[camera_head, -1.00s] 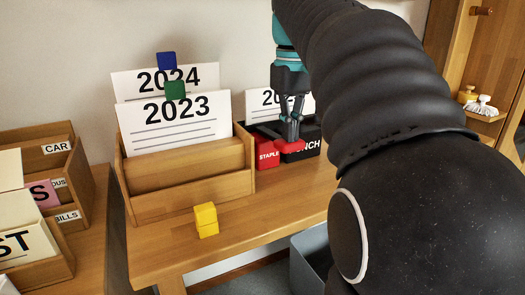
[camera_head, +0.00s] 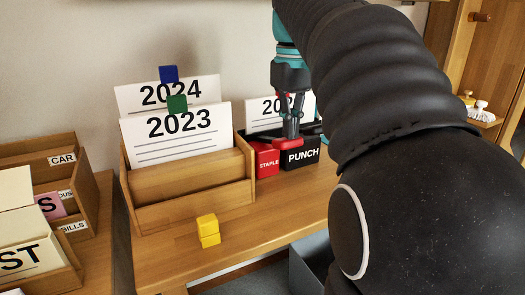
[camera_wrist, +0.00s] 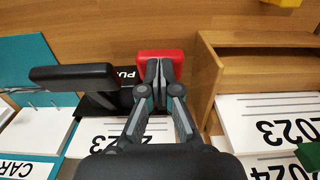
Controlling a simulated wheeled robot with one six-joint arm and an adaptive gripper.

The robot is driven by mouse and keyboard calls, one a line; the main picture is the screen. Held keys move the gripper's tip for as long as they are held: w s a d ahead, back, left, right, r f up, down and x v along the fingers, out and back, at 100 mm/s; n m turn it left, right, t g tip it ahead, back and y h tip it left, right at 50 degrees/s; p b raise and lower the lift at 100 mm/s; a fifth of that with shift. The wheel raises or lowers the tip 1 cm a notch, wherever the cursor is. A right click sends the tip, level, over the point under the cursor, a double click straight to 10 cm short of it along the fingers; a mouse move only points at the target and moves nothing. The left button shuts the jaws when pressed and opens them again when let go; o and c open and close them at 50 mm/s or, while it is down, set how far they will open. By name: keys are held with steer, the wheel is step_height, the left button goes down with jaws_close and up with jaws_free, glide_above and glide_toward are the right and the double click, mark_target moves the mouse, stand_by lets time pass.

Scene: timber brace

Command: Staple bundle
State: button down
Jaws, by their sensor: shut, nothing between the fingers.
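My gripper (camera_head: 291,138) points down with its fingers shut and empty, low over the red stapler (camera_head: 267,160), whose front reads STAPLE. In the wrist view the fingertips (camera_wrist: 160,70) meet the stapler's red top (camera_wrist: 160,57); I cannot tell whether they press on it. The black punch (camera_head: 303,152), labelled PUNCH, stands just right of the stapler. A white sheet or bundle (camera_head: 265,114) starting "20" stands behind both, partly hidden by my gripper; it also shows in the wrist view (camera_wrist: 105,135). I see no staple in it.
A wooden holder (camera_head: 195,207) left of the stapler carries cards marked 2023 (camera_head: 180,135) and 2024 (camera_head: 125,95), with green (camera_head: 177,104) and blue (camera_head: 168,74) clips. A wooden sorter (camera_head: 75,195) stands far left.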

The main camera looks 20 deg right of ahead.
step_height(320, 180, up, 3)
steer(key=shift+f+p, duration=0.1)
steer(key=shift+p, duration=0.95)
steer(key=shift+r, duration=1.4)
